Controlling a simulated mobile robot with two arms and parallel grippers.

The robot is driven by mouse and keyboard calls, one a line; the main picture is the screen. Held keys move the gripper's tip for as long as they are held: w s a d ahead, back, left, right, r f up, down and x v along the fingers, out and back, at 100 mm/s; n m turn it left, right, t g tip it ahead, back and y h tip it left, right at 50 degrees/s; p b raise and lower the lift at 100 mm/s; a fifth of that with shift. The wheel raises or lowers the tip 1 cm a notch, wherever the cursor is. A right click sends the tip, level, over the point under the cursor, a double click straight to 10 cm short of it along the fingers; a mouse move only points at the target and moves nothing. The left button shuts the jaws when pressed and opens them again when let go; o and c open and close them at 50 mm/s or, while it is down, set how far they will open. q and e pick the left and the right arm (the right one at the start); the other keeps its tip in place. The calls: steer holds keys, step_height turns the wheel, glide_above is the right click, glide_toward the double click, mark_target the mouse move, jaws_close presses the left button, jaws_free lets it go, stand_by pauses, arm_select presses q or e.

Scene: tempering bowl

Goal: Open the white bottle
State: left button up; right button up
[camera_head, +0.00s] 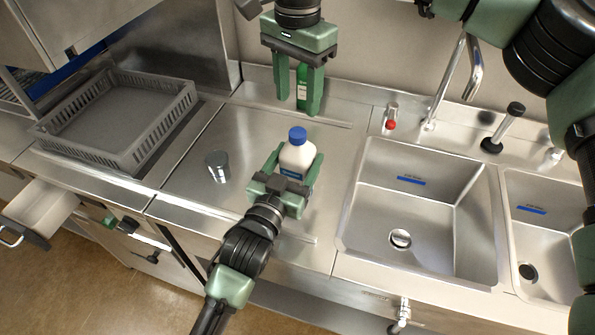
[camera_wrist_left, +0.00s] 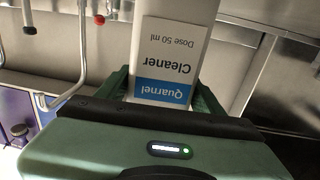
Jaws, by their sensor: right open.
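The white bottle (camera_head: 296,158) with a blue cap stands upright on the steel counter, its cap on. My left gripper (camera_head: 284,170) has its fingers on both sides of the bottle's body, shut on it. In the left wrist view the bottle (camera_wrist_left: 172,45) shows upside down with its "Quarnel Cleaner" label between the left gripper's fingers (camera_wrist_left: 165,95). My right gripper (camera_head: 306,105) is above and behind the bottle, fingers pointing down, open and apart from the blue cap.
A grey crate (camera_head: 125,125) is farther left. A sink (camera_head: 420,205), faucet (camera_head: 450,85) and red-marked fixture (camera_head: 391,120) lie right. A drawer (camera_head: 40,210) stands open.

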mark_target(298, 132)
arm_select(q)
jaws_close()
arm_select(e)
steer(key=m, duration=0.4)
steer(key=shift+m, duration=0.4)
steer(key=m, duration=0.6)
steer(key=shift+m, duration=0.3)
steer(key=m, duration=0.4)
steer(key=shift+m, duration=0.3)
steer(key=m, duration=1.9)
steer(key=shift+m, duration=0.4)
steer(key=m, duration=0.8)
steer(key=shift+m, duration=0.4)
steer(key=shift+f, duration=4.05)
